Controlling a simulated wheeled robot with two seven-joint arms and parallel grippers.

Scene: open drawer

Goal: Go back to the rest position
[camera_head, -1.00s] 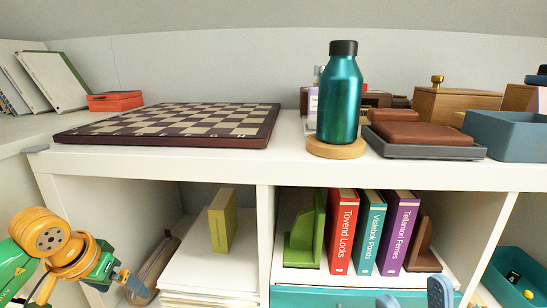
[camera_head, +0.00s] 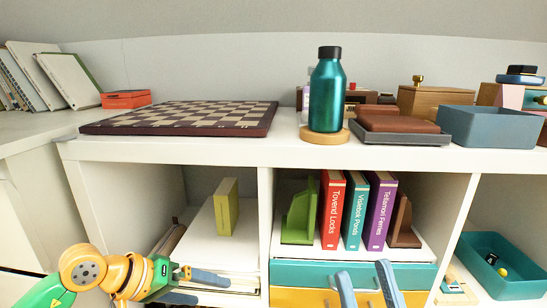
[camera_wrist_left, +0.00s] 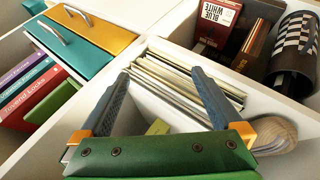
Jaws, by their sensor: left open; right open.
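My left gripper (camera_head: 212,287) is at the lower left of the head view, in front of the left shelf compartment. Its blue fingers are apart in the left wrist view (camera_wrist_left: 160,75), with nothing held between them. Behind them in that view is a stack of thin books or papers (camera_wrist_left: 182,78). My right gripper (camera_head: 366,283) shows only its two blue fingers at the bottom of the head view. They are apart and empty, in front of the teal drawer (camera_head: 300,272) and yellow drawer (camera_head: 300,298). Their handles show in the left wrist view.
The shelf top holds a chessboard (camera_head: 185,117), a teal bottle (camera_head: 326,95) on a round coaster, and a blue-grey bin (camera_head: 488,128). Upright books (camera_head: 355,212) stand above the drawers. A teal bin (camera_head: 505,278) sits at lower right.

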